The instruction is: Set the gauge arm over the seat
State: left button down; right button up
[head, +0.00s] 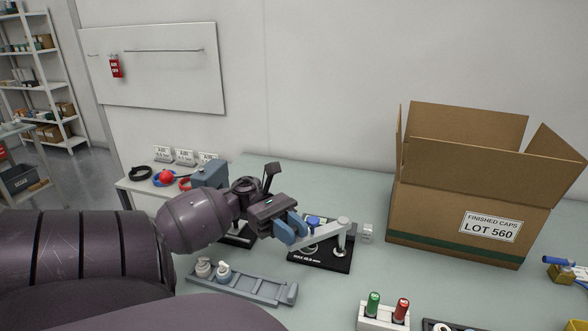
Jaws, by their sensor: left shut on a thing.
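The gauge stand has a black base (322,262) on the pale green bench, with a printed label on its front edge. The light grey gauge arm (325,233) runs from a post at the stand's right toward my left gripper (298,229). My left gripper's blue-grey fingers are shut on the gauge arm's left end. A blue round part (313,221) shows just behind the arm. The seat is not clearly visible; the fingers and arm cover part of the stand. My right gripper is not in view.
A large open carton (450,215) stands at the right. A white holder (384,318) with green and red markers is at the front.

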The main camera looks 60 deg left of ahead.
pick_arm(q)
jog(key=c, duration=1.3)
grip_release()
jog(key=shift+c, duration=0.2)
jog(key=shift+o, duration=0.3)
jog(key=shift+r, duration=0.1)
notch_tip(320, 180, up, 20)
jog(key=p, duration=0.2)
